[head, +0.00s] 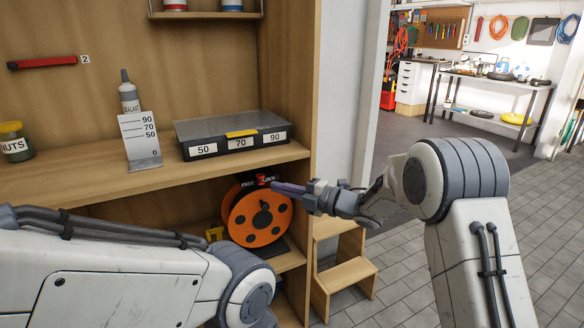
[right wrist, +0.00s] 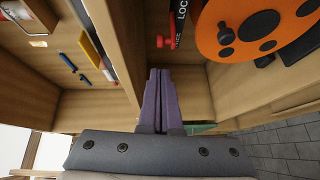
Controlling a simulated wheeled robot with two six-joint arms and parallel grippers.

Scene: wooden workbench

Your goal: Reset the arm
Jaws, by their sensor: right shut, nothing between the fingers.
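My right gripper (head: 289,188) reaches in from the right in the head view, in front of the shelf unit near the top of the orange reel. Its purple fingers are together and empty; they also show in the right wrist view (right wrist: 160,90). My left arm comes in from the lower left of the head view, but its gripper is out of the picture. The orange reel (head: 246,223) stands on the lower shelf, and it also shows at the upper right of the right wrist view (right wrist: 235,42).
The bench shelf (head: 80,192) holds a grey case (head: 230,125) labelled 50, 70 and 90, a height gauge (head: 138,135), a sealant bottle (head: 130,98) and a nuts jar (head: 14,142). A wooden step stool (head: 348,273) stands below. Tiled floor is open at right.

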